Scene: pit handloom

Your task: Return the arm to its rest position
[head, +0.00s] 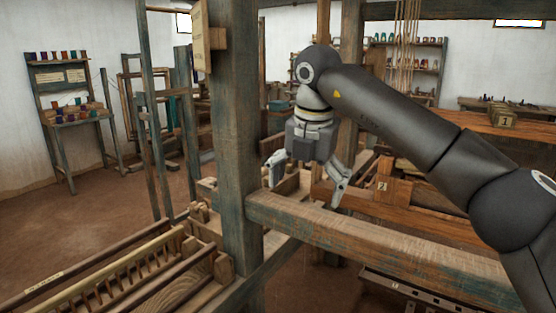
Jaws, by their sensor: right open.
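My right gripper (307,178) hangs in the middle of the head view, fingers pointing down and spread apart. Nothing shows between its fingers. It is just to the right of the loom's thick upright post (235,130) and above the near wooden beam (390,252). Whether the fingers touch any wood cannot be told. My right arm comes in from the lower right and bends down at the wrist. My left gripper is not in view.
A wooden box marked 2 (394,186) and a block marked 1 (490,117) are on the right. Hanging cords (406,40) are behind the arm. A slatted wooden frame (120,275) lies at lower left. A spool rack (65,95) stands by the wall. Bare floor (80,220) is clear at left.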

